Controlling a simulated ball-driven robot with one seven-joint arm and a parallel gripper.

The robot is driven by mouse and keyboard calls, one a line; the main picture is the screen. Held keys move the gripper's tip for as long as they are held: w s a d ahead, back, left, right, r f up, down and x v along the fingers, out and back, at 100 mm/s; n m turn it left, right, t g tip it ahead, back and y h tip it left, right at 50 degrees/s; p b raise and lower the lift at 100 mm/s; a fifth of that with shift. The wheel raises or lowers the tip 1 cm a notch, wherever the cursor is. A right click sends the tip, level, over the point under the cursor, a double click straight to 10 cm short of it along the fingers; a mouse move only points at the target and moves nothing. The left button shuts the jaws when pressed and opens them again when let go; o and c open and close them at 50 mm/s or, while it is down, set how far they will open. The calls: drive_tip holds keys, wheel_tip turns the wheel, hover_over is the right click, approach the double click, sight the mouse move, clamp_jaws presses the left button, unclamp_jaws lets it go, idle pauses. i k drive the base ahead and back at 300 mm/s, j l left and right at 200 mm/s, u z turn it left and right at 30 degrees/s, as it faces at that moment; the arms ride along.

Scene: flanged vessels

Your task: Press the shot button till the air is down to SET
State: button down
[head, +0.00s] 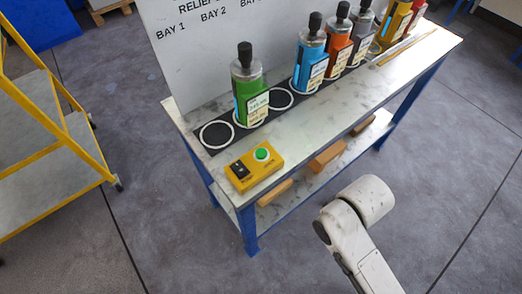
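A yellow control box (254,167) sits on the near left end of the bench top. It carries a round green button (262,154) and a black panel (239,169) beside it. The small lettering on the box is too small to read. No gauge or SET mark can be made out in the head view. My white arm (358,215) shows at the lower right, in front of the bench and apart from the box. My gripper is not in view.
The bench (310,125) has blue legs and a lower shelf with wooden blocks (326,157). A green vessel (246,88) stands behind the box, with blue (309,58), orange and other vessels to its right. A yellow trolley (50,125) stands left. Floor in front is clear.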

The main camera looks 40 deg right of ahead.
sight(261, 153)
drive_tip(key=k+l+z, duration=0.25)
drive_tip(key=l, duration=0.2)
drive_tip(key=k+l+z, duration=0.2)
drive_tip(key=l, duration=0.25)
drive_tip(key=l+z, duration=0.25)
drive_tip(key=l, duration=0.25)
drive_tip(key=l+z, duration=0.2)
drive_tip(key=l, duration=0.3)
drive_tip(key=k, duration=0.05)
